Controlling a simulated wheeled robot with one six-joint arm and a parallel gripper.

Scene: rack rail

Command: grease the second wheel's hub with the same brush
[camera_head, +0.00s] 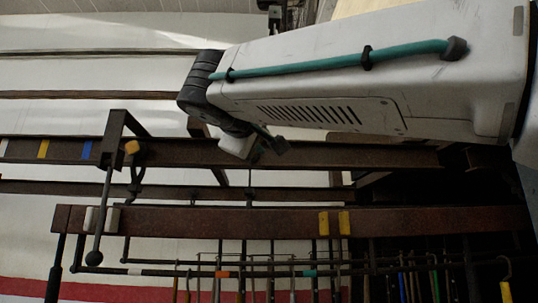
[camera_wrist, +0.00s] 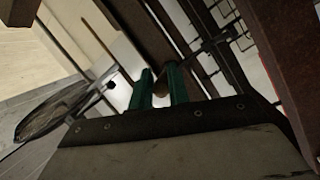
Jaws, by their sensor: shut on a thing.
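In the wrist view, my gripper (camera_wrist: 159,84) shows as two green fingers shut on a slim brownish-yellow piece (camera_wrist: 160,89), which looks like the brush handle. The brush's bristles cannot be made out. A dark round thing (camera_wrist: 52,112), seen at a slant, lies left of the fingers and apart from them. A thin rod runs from it toward the fingers. It may be a wheel, but I cannot tell. In the head view, my arm crosses the upper right and its end is over the rails. The fingers cannot be made out there, and no wheel hub is clear.
A rusty upper rail (camera_head: 60,151) with coloured marks and a lower rail (camera_head: 180,221) with yellow bands run across the head view. A bracket (camera_head: 118,122) with a hanging ball-ended rod stands at the left. Several hooks and tools (camera_head: 420,280) hang below. Dark beams (camera_wrist: 140,30) pass close to the fingers.

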